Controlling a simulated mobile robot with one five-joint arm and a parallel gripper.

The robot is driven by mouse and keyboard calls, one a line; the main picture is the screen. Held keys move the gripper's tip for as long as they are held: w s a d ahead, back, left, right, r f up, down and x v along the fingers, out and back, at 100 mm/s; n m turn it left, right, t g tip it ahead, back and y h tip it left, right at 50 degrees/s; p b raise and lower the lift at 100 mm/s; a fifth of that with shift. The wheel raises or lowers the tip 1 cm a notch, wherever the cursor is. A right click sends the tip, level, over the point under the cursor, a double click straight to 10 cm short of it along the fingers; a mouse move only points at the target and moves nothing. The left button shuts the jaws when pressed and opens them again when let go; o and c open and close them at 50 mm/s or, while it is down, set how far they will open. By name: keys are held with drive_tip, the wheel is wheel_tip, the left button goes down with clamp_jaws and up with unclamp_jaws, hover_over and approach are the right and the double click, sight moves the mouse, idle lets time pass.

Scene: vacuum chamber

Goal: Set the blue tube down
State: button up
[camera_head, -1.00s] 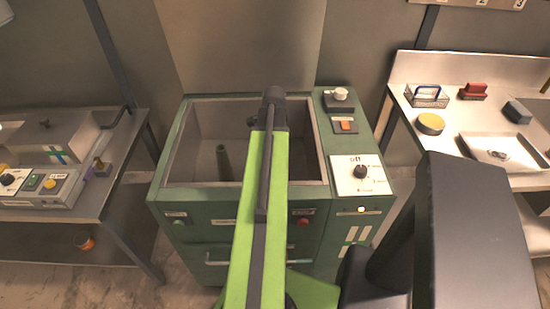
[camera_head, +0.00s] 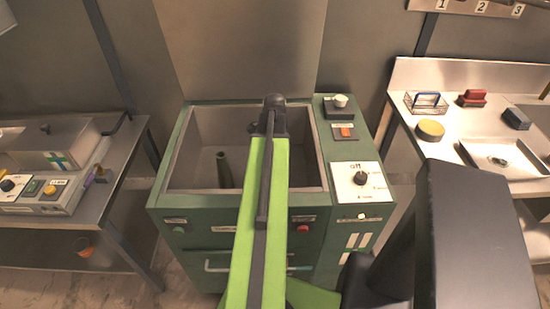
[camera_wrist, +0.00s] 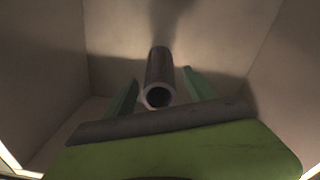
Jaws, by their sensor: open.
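A dark grey hollow tube (camera_wrist: 159,67) shows in the wrist view, its open round end facing the camera. It looks greyish, not clearly blue. My gripper (camera_wrist: 158,83) is open, with one green finger on each side of the tube. Gaps show between the tube and both fingers. In the head view, a dark greenish tube-like thing (camera_head: 224,170) stands nearly upright inside the open chamber (camera_head: 178,150); it appears to be the same tube, but I cannot be sure. My green arm hides my gripper in that view. The tube's far end is hard to make out.
The chamber has raised walls and a green front with a dial panel (camera_head: 360,182) at its right. A steel bench (camera_head: 405,65) at right holds a wire basket (camera_head: 427,103), a yellow round thing (camera_head: 430,130) and a tray. Another bench with equipment stands at left.

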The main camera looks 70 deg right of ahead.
wheel_tip(320, 180, up, 12)
drive_tip(key=p, duration=1.1)
drive_tip(key=shift+f, duration=0.15)
drive_tip(key=w+a+n, duration=0.6)
drive_tip(key=w+a, duration=0.5)
drive_tip(key=w, duration=0.2)
drive_tip(key=w+a+n, duration=0.6)
drive_tip(key=w+a, duration=0.5)
drive_tip(key=w, duration=0.2)
drive_tip(key=w+a+n, duration=0.3)
drive_tip(key=a+n, duration=0.2)
drive_tip(key=a, duration=0.6)
drive_tip(key=w+a+n, duration=0.3)
drive_tip(key=a+n, duration=0.2)
drive_tip(key=a, duration=0.7)
drive_tip(key=w+a+n, duration=0.3)
drive_tip(key=a+n, duration=0.2)
drive_tip(key=a, duration=0.6)
drive_tip(key=shift+a, duration=0.35)
